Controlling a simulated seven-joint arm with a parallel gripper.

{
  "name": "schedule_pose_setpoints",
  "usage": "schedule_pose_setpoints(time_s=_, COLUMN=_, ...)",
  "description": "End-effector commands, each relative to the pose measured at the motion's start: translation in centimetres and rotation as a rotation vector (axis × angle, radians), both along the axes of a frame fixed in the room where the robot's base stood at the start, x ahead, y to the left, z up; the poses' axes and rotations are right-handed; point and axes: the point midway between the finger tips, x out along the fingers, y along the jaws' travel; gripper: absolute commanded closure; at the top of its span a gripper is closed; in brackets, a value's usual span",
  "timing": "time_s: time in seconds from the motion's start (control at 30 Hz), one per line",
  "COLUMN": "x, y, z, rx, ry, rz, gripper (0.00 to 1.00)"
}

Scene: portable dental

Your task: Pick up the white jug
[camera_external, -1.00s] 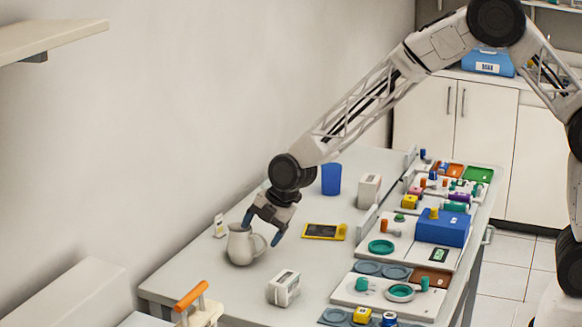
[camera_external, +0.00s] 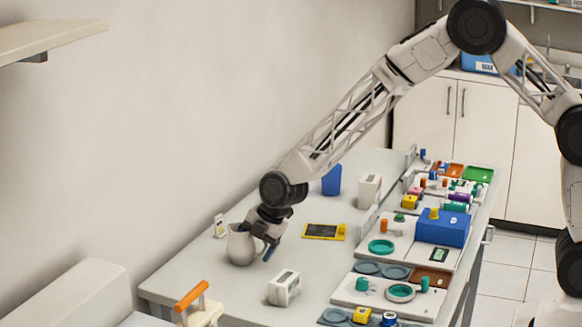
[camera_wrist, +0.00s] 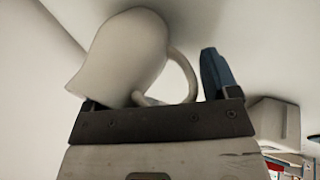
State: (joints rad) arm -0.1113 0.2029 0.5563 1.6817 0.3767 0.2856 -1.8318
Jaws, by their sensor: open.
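The white jug (camera_external: 240,246) stands upright on the grey table near its left side, with its handle toward my gripper (camera_external: 262,241). My gripper is open and low at the jug's handle side. In the wrist view, the jug (camera_wrist: 123,58) fills the upper left and its looped handle (camera_wrist: 190,78) lies between the fingers of my gripper (camera_wrist: 152,88). One blue finger shows clear to the right of the handle. The other is mostly hidden by the jug's body, so I cannot tell whether it touches.
A small white box (camera_external: 284,288) stands in front of the jug. A yellow-edged dark tablet (camera_external: 324,231) lies to the right, and a blue cup (camera_external: 331,180) stands behind. Trays with coloured items (camera_external: 340,290) fill the table's right side. The wall is close on the left.

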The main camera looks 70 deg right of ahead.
Motion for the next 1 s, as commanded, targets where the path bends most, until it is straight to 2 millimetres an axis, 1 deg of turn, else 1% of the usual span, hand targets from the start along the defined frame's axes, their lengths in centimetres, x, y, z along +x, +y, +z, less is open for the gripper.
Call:
schedule_pose_setpoints(time_s=0.57, x=0.03, y=0.03, z=-0.1, rx=0.0, ry=0.0, rz=-0.001, gripper=0.19)
schedule_pose_setpoints(time_s=0.67, x=0.04, y=0.02, z=-0.11, rx=0.0, ry=0.0, rz=-0.001, gripper=0.33)
schedule_pose_setpoints(time_s=0.9, x=0.04, y=0.02, z=-0.11, rx=0.0, ry=0.0, rz=-0.001, gripper=0.7)
schedule_pose_setpoints(time_s=0.93, x=0.04, y=0.02, z=-0.11, rx=0.0, ry=0.0, rz=-0.001, gripper=0.73)
schedule_pose_setpoints(time_s=1.0, x=0.07, y=0.02, z=-0.04, rx=0.0, ry=-0.001, rz=-0.001, gripper=0.73)
